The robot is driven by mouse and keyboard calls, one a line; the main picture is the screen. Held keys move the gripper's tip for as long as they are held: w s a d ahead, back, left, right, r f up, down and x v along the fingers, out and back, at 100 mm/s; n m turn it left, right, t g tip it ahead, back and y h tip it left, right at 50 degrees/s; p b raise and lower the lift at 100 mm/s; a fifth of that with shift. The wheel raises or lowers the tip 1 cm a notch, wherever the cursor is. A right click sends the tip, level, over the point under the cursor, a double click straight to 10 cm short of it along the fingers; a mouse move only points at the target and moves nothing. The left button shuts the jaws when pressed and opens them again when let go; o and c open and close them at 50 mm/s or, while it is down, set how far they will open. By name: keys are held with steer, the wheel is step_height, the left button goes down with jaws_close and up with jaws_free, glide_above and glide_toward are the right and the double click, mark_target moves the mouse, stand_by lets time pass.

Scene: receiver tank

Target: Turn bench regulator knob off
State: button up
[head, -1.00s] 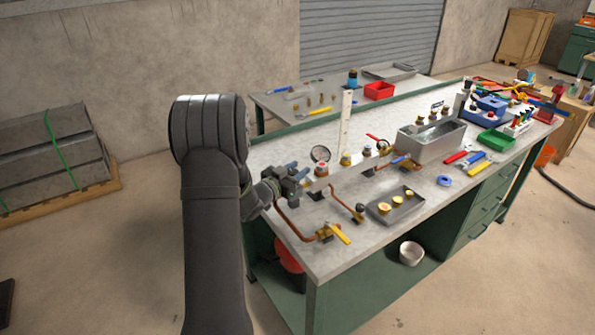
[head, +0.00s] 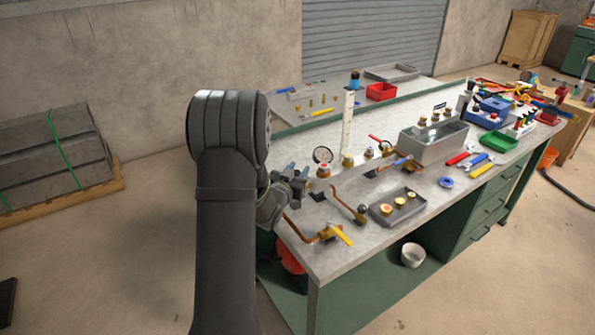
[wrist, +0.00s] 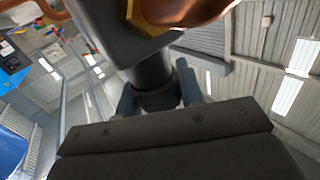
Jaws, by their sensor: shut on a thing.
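My gripper (head: 292,176) is at the near left end of the grey workbench (head: 345,253), beside the brass fittings and copper pipe. In the wrist view, its two blue-grey fingers (wrist: 158,90) are shut on a dark round knob (wrist: 152,70), one finger on each side. The knob sits under a dark block-shaped body (wrist: 112,30) with brass and copper parts behind it. In the head view, the gripper hides the knob. Its turned position cannot be read.
A grey tray of brass parts (head: 385,214) lies to the right. Bare bench top lies between the tray and the front edge.

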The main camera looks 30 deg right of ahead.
steer(key=o, duration=1)
steer(key=shift+a, duration=0.1)
steer(key=v, duration=1.7)
steer(key=shift+s+a, duration=0.1)
steer(key=shift+s, duration=0.05)
